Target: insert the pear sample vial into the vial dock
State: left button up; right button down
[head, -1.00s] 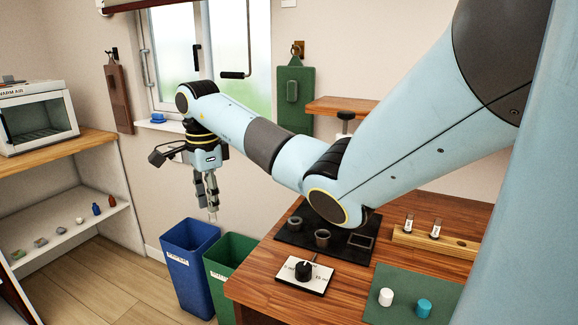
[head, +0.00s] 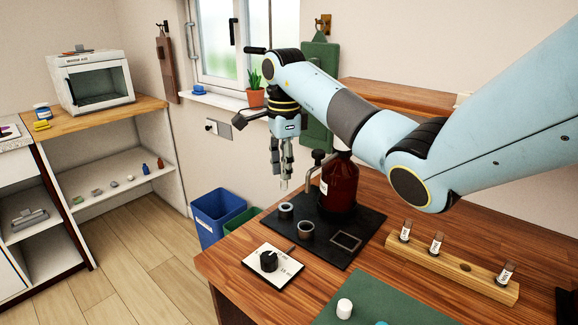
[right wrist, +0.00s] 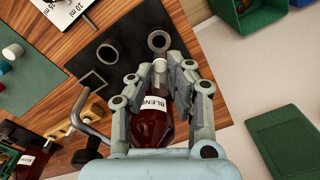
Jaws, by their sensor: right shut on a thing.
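My right gripper (head: 285,180) points down above the back-left part of a black plate (head: 372,222), left of a brown bottle (head: 340,186). It is shut on a small pale vial (right wrist: 159,66), mostly hidden between the fingers; its label cannot be read. The plate carries a ring holder (head: 286,211), a second ring holder (head: 306,230) and a square frame (head: 346,241). I cannot tell which is the vial dock. In the right wrist view one ring (right wrist: 159,40) lies just beyond the fingertips, apart from the vial. My left gripper is out of view.
A wooden rack (head: 455,268) holds three dark labelled vials at the right. A dial (head: 268,262) on a white card sits in front of the plate. A green mat (head: 375,300) carries a white cap (head: 344,308). A blue bin (head: 218,215) stands beyond the table edge.

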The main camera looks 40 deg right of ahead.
aim_at(286, 190)
jog(key=shift+s+d, duration=0.1)
jog(key=shift+d, duration=0.1)
jog(key=shift+f, duration=0.3)
notch_tip(286, 190, down, 3)
jog(key=b, duration=0.2)
jog(key=shift+b, duration=0.4)
jog(key=shift+f, duration=0.4)
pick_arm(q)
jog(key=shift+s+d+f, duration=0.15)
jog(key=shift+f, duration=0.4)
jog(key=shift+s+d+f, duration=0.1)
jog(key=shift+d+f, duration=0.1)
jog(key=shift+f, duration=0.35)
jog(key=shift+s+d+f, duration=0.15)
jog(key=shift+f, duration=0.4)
pick_arm(e)
jog(key=shift+r, duration=0.1)
pick_arm(q)
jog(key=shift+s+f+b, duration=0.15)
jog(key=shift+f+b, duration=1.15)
jog(key=shift+b, duration=0.2)
pick_arm(e)
jog(key=shift+f, duration=1.6)
